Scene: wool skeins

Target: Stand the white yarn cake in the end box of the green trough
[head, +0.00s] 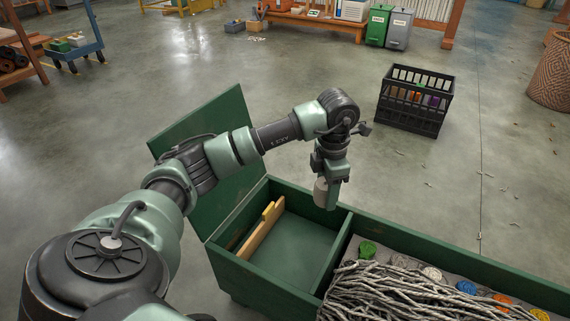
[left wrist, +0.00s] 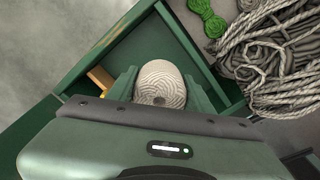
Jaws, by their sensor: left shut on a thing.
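The white yarn cake (left wrist: 161,84) is held between the fingers of my left gripper (left wrist: 160,92); in the head view the cake (head: 320,191) shows beside the gripper (head: 327,193). The gripper points down above the end box of the green trough (head: 232,266). The cake is over the box, near its far right part, and its underside is hidden in the wrist view. The end box (head: 292,252) has a bare green floor with a wooden board (head: 262,230) leaning along its left side. My right gripper is not in view.
A divider (head: 335,250) parts the end box from a section with grey yarn strands (head: 400,290) and small coloured skeins, one green (head: 367,249). A green lid (head: 215,150) stands raised at the left. A black crate (head: 414,100) stands on the floor behind.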

